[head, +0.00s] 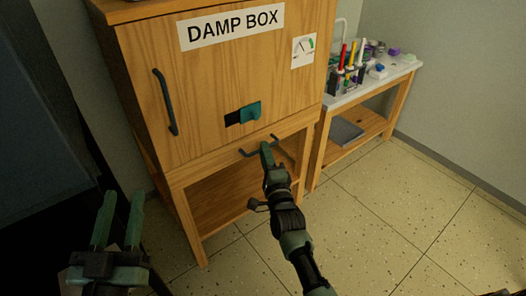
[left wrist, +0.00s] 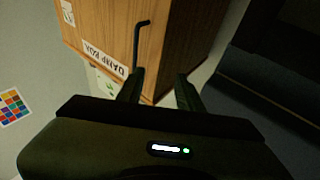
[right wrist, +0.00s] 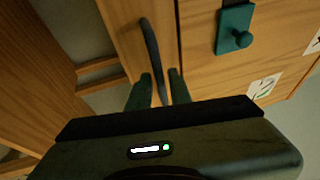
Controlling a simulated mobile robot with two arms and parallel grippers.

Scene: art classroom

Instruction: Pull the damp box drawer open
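The damp box (head: 215,90) is a wooden cabinet with a white "DAMP BOX" label. Its drawer (head: 200,168) is the low front panel below the door and looks flush with the frame. The dark drawer handle (head: 250,152) is a curved bar, also in the right wrist view (right wrist: 152,45). My right gripper (head: 266,150) is at this handle. My left gripper (head: 118,215) is open and empty, low at the left, away from the cabinet.
The cabinet door has a dark vertical handle (head: 165,102) and a teal sliding latch (head: 249,112). A side table (head: 372,92) with tools and small items stands right of the cabinet. The tiled floor (head: 400,215) in front is clear. A dark surface (head: 45,120) lies at left.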

